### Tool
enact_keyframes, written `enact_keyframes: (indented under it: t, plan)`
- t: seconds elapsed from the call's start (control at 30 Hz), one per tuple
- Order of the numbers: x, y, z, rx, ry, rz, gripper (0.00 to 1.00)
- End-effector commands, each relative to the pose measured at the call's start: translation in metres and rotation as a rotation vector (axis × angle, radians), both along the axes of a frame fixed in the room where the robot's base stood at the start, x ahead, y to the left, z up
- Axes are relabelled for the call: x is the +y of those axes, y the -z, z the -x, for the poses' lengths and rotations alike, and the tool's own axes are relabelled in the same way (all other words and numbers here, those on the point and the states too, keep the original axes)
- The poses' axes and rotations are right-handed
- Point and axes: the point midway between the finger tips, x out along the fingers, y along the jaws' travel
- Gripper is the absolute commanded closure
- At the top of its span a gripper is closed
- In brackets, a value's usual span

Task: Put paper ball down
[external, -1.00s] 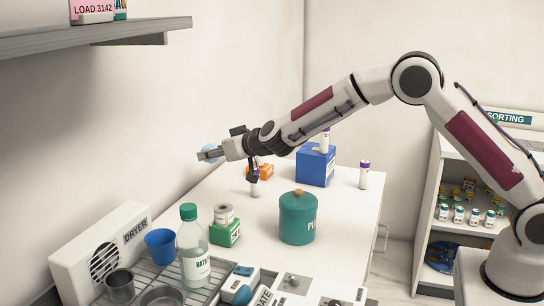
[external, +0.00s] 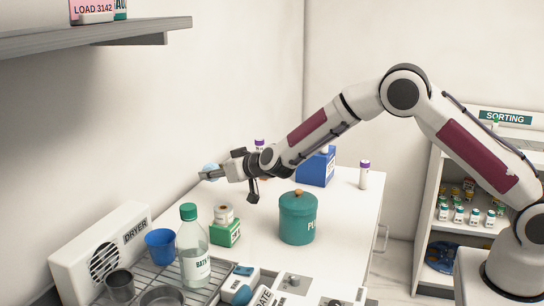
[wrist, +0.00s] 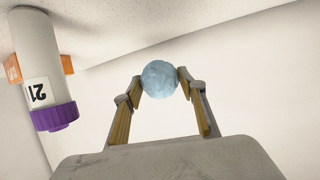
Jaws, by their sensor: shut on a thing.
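The paper ball (wrist: 160,79) is pale blue and crumpled. In the wrist view it sits between the two fingertips of my gripper (wrist: 158,82), which is shut on it. In the external view the ball (external: 210,169) shows at the tip of my gripper (external: 209,174). My gripper points left, held above the far left part of the white table (external: 345,215), near the wall. The ball appears clear of the table.
A purple-capped tube (wrist: 42,75) labelled 21 stands close beside my gripper. A teal canister (external: 297,219), a blue box (external: 316,168), another purple-capped tube (external: 364,175), a green box (external: 225,234), a bottle (external: 193,250) and a blue cup (external: 160,246) stand around.

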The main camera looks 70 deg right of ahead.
Motion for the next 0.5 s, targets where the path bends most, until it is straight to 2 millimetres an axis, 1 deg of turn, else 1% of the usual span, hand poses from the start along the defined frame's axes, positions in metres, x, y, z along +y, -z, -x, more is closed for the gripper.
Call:
enact_keyframes:
  t: [0.03, 0.2, 0.3, 0.5]
  plan:
    - [0.0, 0.006, 0.0, 0.003, -0.001, 0.001, 0.67]
    - [0.0, 0.024, 0.0, 0.003, 0.001, 0.0, 0.67]
    - [0.0, 0.03, 0.0, 0.001, 0.0, 0.0, 0.67]
    - [0.0, 0.031, 0.0, 0.0, 0.0, 0.0, 0.67]
